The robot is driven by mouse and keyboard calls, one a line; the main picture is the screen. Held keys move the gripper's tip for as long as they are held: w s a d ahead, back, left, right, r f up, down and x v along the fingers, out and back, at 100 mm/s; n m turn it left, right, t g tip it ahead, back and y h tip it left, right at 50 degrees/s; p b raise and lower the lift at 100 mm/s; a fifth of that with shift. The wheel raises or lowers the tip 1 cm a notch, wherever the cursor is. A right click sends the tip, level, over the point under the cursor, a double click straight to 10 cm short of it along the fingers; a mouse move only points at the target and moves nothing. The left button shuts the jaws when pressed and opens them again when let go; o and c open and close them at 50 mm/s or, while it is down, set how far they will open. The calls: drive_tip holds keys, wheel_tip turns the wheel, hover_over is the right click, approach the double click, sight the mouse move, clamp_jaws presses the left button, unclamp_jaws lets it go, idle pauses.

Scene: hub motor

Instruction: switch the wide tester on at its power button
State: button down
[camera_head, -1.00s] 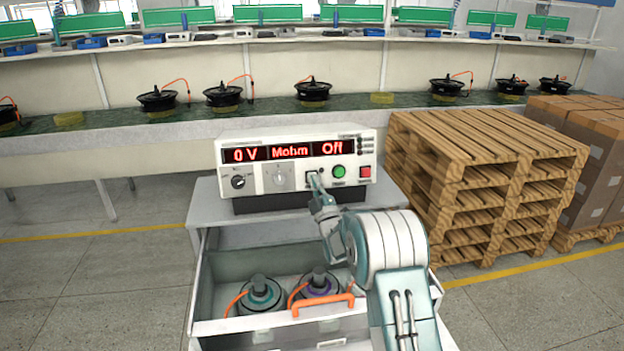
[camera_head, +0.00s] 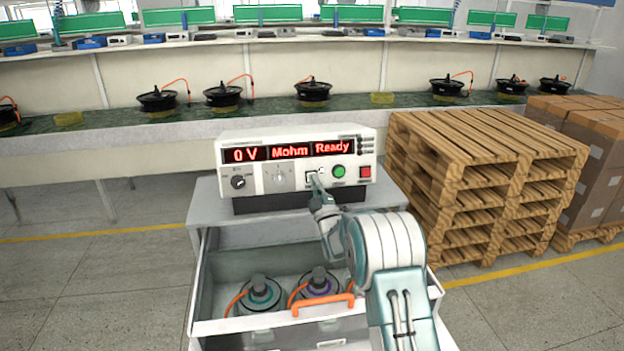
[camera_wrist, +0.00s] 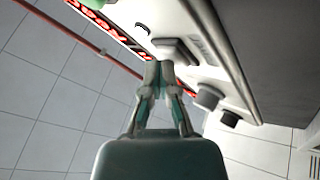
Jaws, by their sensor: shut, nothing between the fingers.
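The wide tester (camera_head: 258,180) is a white box on the grey cabinet, with red displays reading "0 V", "Mohm" and "Ready". Its power button (camera_head: 311,178) is a light square on the lower front, left of the green button, and is partly hidden by my gripper. My gripper (camera_head: 314,177) is shut and empty, its tips at the power button. In the wrist view my gripper (camera_wrist: 159,68) has its fingertips together close against the square power button (camera_wrist: 178,48). I cannot tell whether they still touch it.
Stacked wooden pallets (camera_head: 480,185) stand to the right. A green button (camera_head: 339,172) and a red button (camera_head: 365,172) sit beside the power button. A bench (camera_head: 190,140) with motors runs behind.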

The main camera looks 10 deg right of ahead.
drive_tip(key=shift+s, duration=0.15)
drive_tip(key=shift+s+r, duration=0.2)
drive_tip(key=shift+s, duration=0.5)
drive_tip(key=shift+s+r, duration=0.2)
drive_tip(key=shift+s, duration=0.6)
drive_tip(key=shift+s+r, duration=0.2)
drive_tip(key=shift+s, duration=0.6)
drive_tip(key=shift+s+r, duration=0.2)
drive_tip(key=shift+s, duration=0.6)
drive_tip(key=shift+s, duration=0.15)
drive_tip(key=s+r, duration=0.1)
drive_tip(key=s, duration=0.5)
drive_tip(key=shift+s+r, duration=0.25)
drive_tip(key=shift+r, duration=0.1)
